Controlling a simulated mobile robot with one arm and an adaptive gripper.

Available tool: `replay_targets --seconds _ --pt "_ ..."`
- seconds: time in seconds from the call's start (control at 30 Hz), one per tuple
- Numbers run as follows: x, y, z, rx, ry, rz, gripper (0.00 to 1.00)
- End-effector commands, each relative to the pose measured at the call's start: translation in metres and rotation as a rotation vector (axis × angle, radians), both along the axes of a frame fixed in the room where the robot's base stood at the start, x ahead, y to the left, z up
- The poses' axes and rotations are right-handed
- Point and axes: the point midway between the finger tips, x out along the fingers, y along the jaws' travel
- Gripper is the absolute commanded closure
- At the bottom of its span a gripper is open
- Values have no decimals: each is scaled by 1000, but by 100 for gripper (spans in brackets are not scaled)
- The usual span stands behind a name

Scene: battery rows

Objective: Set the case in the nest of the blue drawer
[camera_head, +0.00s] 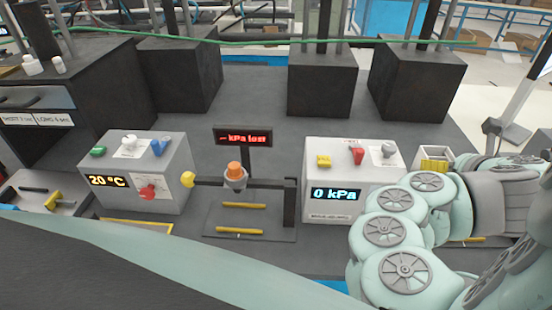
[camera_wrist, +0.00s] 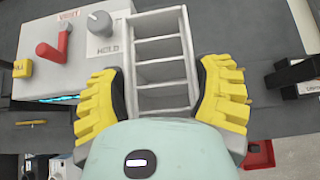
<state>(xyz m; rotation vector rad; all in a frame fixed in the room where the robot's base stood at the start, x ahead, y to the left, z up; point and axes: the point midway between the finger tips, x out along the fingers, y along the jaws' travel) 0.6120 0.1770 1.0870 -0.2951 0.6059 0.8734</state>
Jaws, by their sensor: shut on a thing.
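The case (camera_wrist: 161,47) is a grey open-topped box with several compartments, and those I see look empty. My gripper (camera_wrist: 160,88) has its two yellow fingers shut on the case's opposite sides in the wrist view. The case is just right of the "0 kPa" box. In the head view my gripper (camera_head: 436,160) is at the right, partly hidden by my arm. A drawer with a blue-grey front (camera_head: 35,97) is in the dark cabinet at the far left. I cannot tell if it is the blue drawer, and its nest is not seen.
The "0 kPa" box (camera_head: 345,205) has a red lever and grey knob beside my gripper. A stand (camera_head: 240,190) with an orange-capped part is in the middle, and the "20 °C" box (camera_head: 135,180) is left.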

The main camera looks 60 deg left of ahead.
Motion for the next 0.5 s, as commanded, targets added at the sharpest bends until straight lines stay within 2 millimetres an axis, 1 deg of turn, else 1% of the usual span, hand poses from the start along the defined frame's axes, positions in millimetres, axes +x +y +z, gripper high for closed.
replay_targets --seconds 0.03,0.27,0.3,0.37,0.4,0.5 --pt "1 2 15 2 -12 5 74" --pt "0 3 57 6 -10 4 75" --pt "1 3 75 5 -9 4 75" --pt "0 3 92 5 -8 6 75" --pt "0 1 89 1 -5 1 75" --pt "1 0 97 1 -5 -3 75"
